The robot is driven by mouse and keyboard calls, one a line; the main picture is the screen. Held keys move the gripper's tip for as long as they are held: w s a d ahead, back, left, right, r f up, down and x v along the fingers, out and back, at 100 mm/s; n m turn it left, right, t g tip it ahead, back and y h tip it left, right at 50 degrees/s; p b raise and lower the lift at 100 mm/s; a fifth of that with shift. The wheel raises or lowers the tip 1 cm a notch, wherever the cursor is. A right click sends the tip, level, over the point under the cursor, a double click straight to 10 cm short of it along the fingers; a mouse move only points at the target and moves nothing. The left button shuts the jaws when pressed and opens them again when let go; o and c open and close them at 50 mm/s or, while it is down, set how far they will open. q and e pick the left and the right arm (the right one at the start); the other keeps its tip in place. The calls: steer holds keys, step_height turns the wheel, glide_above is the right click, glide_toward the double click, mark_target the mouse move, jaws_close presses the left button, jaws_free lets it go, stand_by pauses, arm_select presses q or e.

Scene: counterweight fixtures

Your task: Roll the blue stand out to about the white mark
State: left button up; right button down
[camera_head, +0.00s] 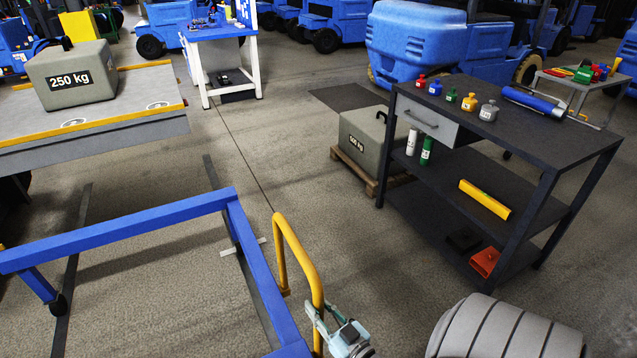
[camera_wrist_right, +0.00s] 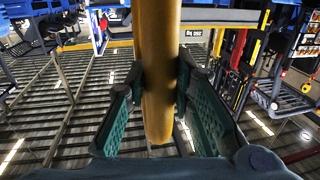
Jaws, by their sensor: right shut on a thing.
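The blue stand (camera_head: 130,229) is a low frame of blue bars at the lower left, with a caster under it. A yellow upright handle (camera_head: 308,268) stands at its right side. My right gripper (camera_head: 318,318) is closed around the handle's lower part; in the right wrist view its teal fingers (camera_wrist_right: 158,95) press on both sides of the yellow bar (camera_wrist_right: 157,60). My left gripper is not in view.
A bench with a 250 kg block (camera_head: 76,78) stands at the upper left. A dark workbench (camera_head: 585,135) with small weights is at the right, beside a block on a pallet (camera_head: 362,178). Floor rails (camera_head: 72,265) run under the stand. The middle floor (camera_head: 300,170) is clear.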

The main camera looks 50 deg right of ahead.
steer(key=c, duration=1.4)
jaws_free()
steer(key=shift+w+r, duration=0.1)
steer(key=shift+r, duration=0.05)
steer(key=shift+o, duration=0.2)
steer(key=shift+s, duration=0.5)
steer(key=s+a, duration=0.1)
steer(key=s, duration=1)
steer(key=shift+a, duration=0.4)
